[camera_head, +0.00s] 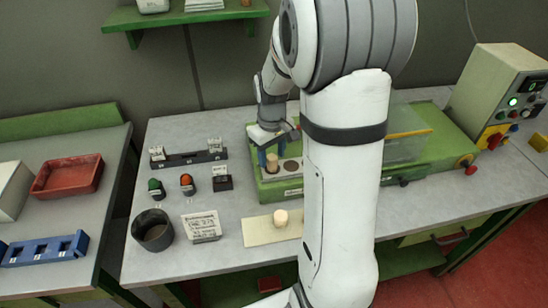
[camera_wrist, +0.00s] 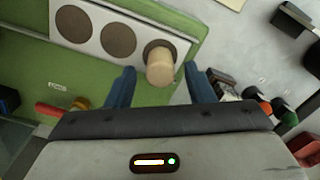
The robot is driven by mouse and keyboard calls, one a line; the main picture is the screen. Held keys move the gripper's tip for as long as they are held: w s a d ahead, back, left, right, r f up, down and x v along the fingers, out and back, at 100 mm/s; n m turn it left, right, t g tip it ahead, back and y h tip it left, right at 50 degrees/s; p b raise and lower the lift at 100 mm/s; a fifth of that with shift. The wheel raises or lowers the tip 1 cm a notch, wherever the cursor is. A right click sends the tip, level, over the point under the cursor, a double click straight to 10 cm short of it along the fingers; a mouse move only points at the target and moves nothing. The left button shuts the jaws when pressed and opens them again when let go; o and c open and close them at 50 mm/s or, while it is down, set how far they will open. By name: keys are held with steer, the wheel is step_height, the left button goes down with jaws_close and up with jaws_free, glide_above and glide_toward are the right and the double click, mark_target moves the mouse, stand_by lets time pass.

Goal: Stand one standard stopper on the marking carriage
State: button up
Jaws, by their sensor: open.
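The marking carriage is a pale plate (camera_wrist: 72,8) with a row of dark round seats, set on the green machine; it also shows in the head view (camera_head: 281,174). A tan cork stopper (camera_wrist: 160,68) stands at the end seat of this row, and it shows in the head view (camera_head: 272,161). My gripper (camera_wrist: 160,72) is open, with one blue finger on each side of this stopper and a gap on both sides. In the head view my gripper (camera_head: 271,152) is low over the carriage. A paler stopper (camera_head: 281,217) stands on a cream mat (camera_head: 257,231).
A dark cup (camera_head: 153,230) and a written card (camera_head: 202,226) stand left of the mat. Green (camera_head: 155,188) and orange (camera_head: 187,184) knobs and a dark rack (camera_head: 188,158) lie behind. A control box (camera_head: 497,90) stands right. My arm hides part of the machine.

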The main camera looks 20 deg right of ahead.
mark_target(272, 157)
step_height(272, 157, up, 10)
steer(key=f, duration=0.1)
steer(key=s+a+r+m+t, duration=0.1)
steer(key=s+a, duration=0.2)
steer(key=s, duration=0.5)
steer(key=s+a+r+m+t, duration=0.1)
steer(key=s+a, duration=0.3)
steer(key=s, duration=0.5)
steer(key=shift+s+a+m+t, duration=0.2)
steer(key=shift+s+m+t, duration=0.1)
steer(key=shift+m+t, duration=0.3)
steer(key=shift+c, duration=0.5)
